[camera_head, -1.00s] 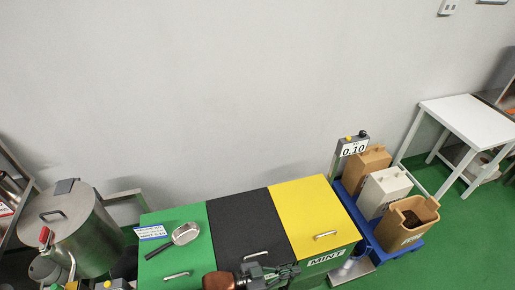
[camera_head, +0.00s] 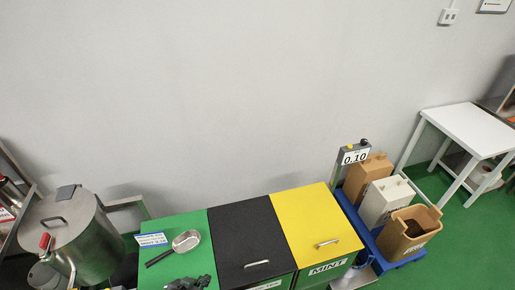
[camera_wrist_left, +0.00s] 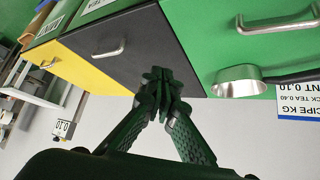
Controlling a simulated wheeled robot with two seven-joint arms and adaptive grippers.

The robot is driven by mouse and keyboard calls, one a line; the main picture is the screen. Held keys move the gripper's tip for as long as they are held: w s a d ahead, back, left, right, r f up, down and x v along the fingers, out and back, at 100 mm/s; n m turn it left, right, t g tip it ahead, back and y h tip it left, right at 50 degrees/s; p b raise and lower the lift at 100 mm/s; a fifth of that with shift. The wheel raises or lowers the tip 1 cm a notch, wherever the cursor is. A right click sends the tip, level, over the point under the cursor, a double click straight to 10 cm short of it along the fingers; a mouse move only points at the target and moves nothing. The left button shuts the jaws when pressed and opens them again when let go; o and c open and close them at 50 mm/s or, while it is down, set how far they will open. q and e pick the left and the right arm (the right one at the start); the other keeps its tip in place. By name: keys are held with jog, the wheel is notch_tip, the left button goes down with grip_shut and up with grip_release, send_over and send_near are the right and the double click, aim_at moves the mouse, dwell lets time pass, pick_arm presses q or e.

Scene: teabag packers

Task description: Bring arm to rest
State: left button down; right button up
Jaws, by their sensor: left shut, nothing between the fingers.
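My left gripper (camera_head: 188,284) shows at the bottom edge of the head view, at the front of the green bin lid. In the left wrist view its dark fingers (camera_wrist_left: 163,78) are closed together with nothing between them. Behind the fingertips there are the black bin (camera_wrist_left: 120,45) and the green bin (camera_wrist_left: 205,45). Most of the left arm is out of the head view. My right gripper is not in view.
A metal scoop (camera_head: 186,241) and a recipe card (camera_head: 151,240) lie on the green lid (camera_head: 212,262). Black (camera_head: 245,230) and yellow (camera_head: 305,215) lids adjoin it. A steel drum (camera_head: 70,235) stands left. Boxes on a blue pallet (camera_head: 403,262) stand right.

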pick_arm(q)
jog(key=s+a+f+n+g+y, duration=0.2)
jog(key=s+a+f, duration=0.1)
jog(key=s+a, duration=0.45)
jog(key=s+a+f+n+g+y, duration=0.2)
jog(key=s+a+f, duration=0.1)
jog(key=s+a, duration=0.5)
notch_tip(320, 180, down, 31)
jog(key=g+b, duration=0.1)
jog(key=b, duration=0.4)
jog(key=s+f+m+g+b, duration=0.1)
jog(key=s+f+b, duration=0.4)
jog(key=s+f, duration=1.5)
notch_tip(320, 180, down, 5)
jog(key=shift+s+d+g, duration=0.25)
jog(key=shift+s+g, duration=0.05)
jog(key=shift+s, duration=0.1)
